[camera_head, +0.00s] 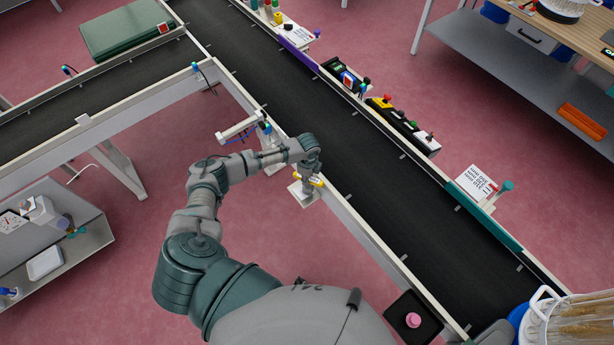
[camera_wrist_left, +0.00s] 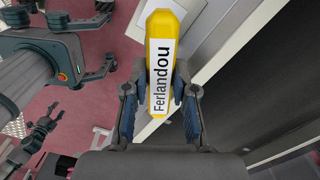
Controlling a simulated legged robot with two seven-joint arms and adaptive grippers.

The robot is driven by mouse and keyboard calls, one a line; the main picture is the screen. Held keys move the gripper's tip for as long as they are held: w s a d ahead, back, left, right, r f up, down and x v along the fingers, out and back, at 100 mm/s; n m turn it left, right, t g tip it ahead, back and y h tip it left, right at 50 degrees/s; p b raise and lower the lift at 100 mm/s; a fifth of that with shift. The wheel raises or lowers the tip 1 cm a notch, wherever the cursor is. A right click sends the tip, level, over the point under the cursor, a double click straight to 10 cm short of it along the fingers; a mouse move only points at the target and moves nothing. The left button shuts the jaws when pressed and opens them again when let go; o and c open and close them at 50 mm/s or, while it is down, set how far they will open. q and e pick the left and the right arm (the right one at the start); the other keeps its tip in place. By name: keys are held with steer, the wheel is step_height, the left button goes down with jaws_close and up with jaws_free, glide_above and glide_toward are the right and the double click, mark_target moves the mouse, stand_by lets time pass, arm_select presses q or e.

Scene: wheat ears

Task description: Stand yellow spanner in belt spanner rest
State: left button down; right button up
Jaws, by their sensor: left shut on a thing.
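The yellow spanner (camera_wrist_left: 160,25) with a white label reading "Ferlandou" fills the upper middle of the left wrist view. My left gripper (camera_wrist_left: 160,82) is shut on it, one finger on each side. In the head view only a small bit of the yellow spanner (camera_head: 317,182) shows beneath my left gripper (camera_head: 309,170), at the near edge of the belt. A pale block, which looks like the spanner rest (camera_head: 303,196), is fixed to the belt's side rail just below. My gripper hides whether the spanner touches it. My right gripper is not in view.
The dark conveyor belt (camera_head: 340,147) runs diagonally past my arm. A small bracket with a blue-topped sensor (camera_head: 264,127) stands close behind the gripper. A black box with a pink button (camera_head: 413,320) sits nearer. A wheat container (camera_head: 575,320) stands at lower right.

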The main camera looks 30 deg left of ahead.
arm_select(q)
steer(key=shift+a, duration=0.25)
steer(key=shift+a+f, duration=0.2)
steer(key=shift+a, duration=0.3)
steer(key=shift+a+f, duration=0.2)
steer(key=shift+a, duration=0.3)
steer(key=shift+d, duration=0.5)
steer(key=shift+d+f+b, duration=0.15)
steer(key=shift+d+b, duration=0.15)
steer(key=shift+d, duration=0.4)
steer(key=shift+f, duration=0.1)
steer(key=shift+a+f, duration=0.15)
steer(key=shift+a, duration=0.35)
steer(key=shift+s+a+p, duration=0.1)
steer(key=shift+a+p, duration=0.3)
steer(key=shift+a, duration=0.1)
steer(key=shift+r, duration=0.2)
steer(key=shift+d+r, duration=0.2)
steer(key=shift+d, duration=0.5)
steer(key=shift+a+f, duration=0.1)
steer(key=shift+a, duration=1.1)
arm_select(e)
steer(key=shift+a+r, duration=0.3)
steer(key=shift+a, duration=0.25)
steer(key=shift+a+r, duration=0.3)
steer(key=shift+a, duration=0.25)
